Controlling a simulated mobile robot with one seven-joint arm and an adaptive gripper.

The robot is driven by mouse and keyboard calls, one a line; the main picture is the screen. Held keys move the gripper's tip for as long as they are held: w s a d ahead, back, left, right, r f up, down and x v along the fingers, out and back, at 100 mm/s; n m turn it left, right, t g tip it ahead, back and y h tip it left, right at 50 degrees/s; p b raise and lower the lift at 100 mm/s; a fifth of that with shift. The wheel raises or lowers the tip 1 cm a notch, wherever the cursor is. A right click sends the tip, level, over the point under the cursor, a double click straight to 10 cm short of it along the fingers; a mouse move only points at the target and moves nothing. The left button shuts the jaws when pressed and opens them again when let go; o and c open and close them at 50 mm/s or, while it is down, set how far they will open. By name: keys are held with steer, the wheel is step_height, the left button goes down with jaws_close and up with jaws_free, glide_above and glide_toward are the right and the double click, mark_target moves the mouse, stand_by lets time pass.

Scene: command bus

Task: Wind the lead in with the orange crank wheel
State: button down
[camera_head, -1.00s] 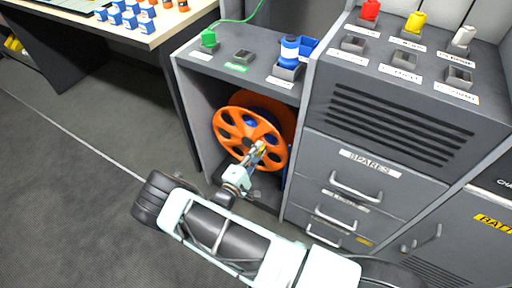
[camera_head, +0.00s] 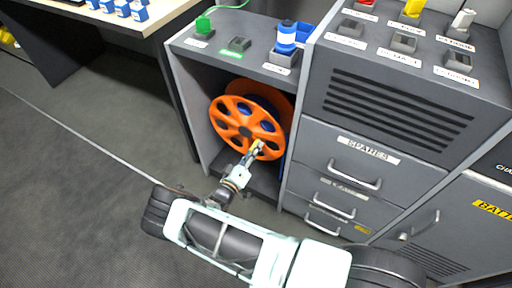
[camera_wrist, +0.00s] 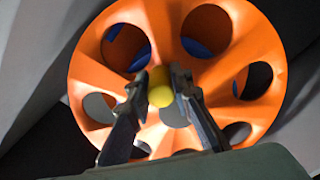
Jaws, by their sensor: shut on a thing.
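The orange crank wheel (camera_head: 243,118) stands upright inside an open grey cabinet bay, with round holes through its face. A blue part shows behind it. A yellow knob (camera_wrist: 160,88) sticks out from the wheel, low on its face in the head view. My gripper (camera_head: 250,154) is at the wheel's lower part and shut on the knob. In the wrist view the two fingers (camera_wrist: 160,92) sit on either side of the knob, and the orange wheel (camera_wrist: 265,50) fills the picture. A green lead (camera_head: 232,7) runs from a green plug (camera_head: 203,24) on the cabinet top.
A blue-and-white connector (camera_head: 286,38) and a dark socket stand on the cabinet top. Right of the bay is a vented cabinet (camera_head: 400,115) with drawers and handles. A table (camera_head: 150,20) with small blue blocks is at the upper left. Open floor lies at left.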

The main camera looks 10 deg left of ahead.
steer(key=shift+a+f+m, duration=0.2)
steer(key=shift+f+m, duration=0.05)
steer(key=shift+m, duration=0.15)
steer(key=c, duration=1.7)
jaws_free()
steer(key=shift+c, duration=0.2)
steer(key=v, duration=1.2)
